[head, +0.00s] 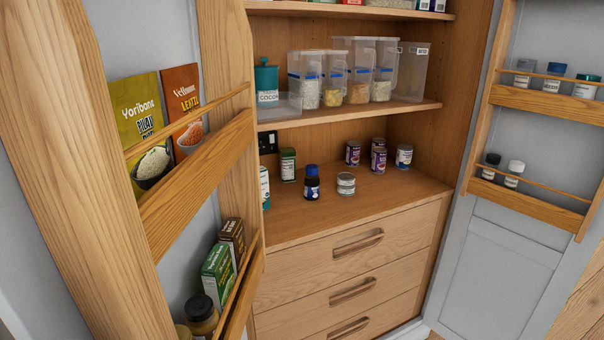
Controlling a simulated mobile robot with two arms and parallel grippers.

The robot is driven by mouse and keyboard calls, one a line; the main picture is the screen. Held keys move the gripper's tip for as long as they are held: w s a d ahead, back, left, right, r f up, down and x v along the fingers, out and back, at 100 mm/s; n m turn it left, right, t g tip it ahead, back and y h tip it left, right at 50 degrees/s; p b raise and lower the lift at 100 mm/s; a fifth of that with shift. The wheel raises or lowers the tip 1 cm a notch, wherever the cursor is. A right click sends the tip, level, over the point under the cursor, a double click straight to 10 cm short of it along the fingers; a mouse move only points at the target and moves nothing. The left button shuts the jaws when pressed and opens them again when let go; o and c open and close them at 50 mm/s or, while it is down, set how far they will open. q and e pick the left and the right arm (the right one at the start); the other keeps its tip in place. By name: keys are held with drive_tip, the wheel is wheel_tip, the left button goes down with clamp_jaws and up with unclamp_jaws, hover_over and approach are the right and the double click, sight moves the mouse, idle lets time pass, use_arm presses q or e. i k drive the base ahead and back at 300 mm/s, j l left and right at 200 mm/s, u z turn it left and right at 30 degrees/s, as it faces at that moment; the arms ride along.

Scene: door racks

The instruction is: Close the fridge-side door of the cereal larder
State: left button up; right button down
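The cereal larder (450,110) stands open in front of me. Its left door (75,130) is swung wide toward me, with its inner side and wooden racks (195,190) in view. Its right door (500,245) is also open, angled out to the right, with two small wooden racks (545,104) on its inner face. No fridge is recognizable, so I cannot tell which door is on the fridge side. Neither of my grippers is in view.
The left door's racks hold a green packet (138,115), a red packet (182,98), boxes and jars. Small jars (514,172) stand in the right door's racks. Clear containers (305,80) and tins (379,160) stand inside, above closed drawers (350,285).

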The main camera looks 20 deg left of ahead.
sight(81, 258)
drive_tip(key=k+j, duration=0.15)
drive_tip(key=j, duration=0.2)
drive_tip(key=k+j, duration=0.1)
drive_tip(key=j, duration=0.25)
drive_tip(key=k+j, duration=0.15)
drive_tip(key=j, duration=0.25)
drive_tip(key=k+j, duration=0.15)
drive_tip(key=j, duration=0.2)
drive_tip(key=k+j, duration=0.1)
drive_tip(key=j, duration=0.25)
drive_tip(key=k+j+z, duration=0.15)
drive_tip(key=j+z, duration=0.15)
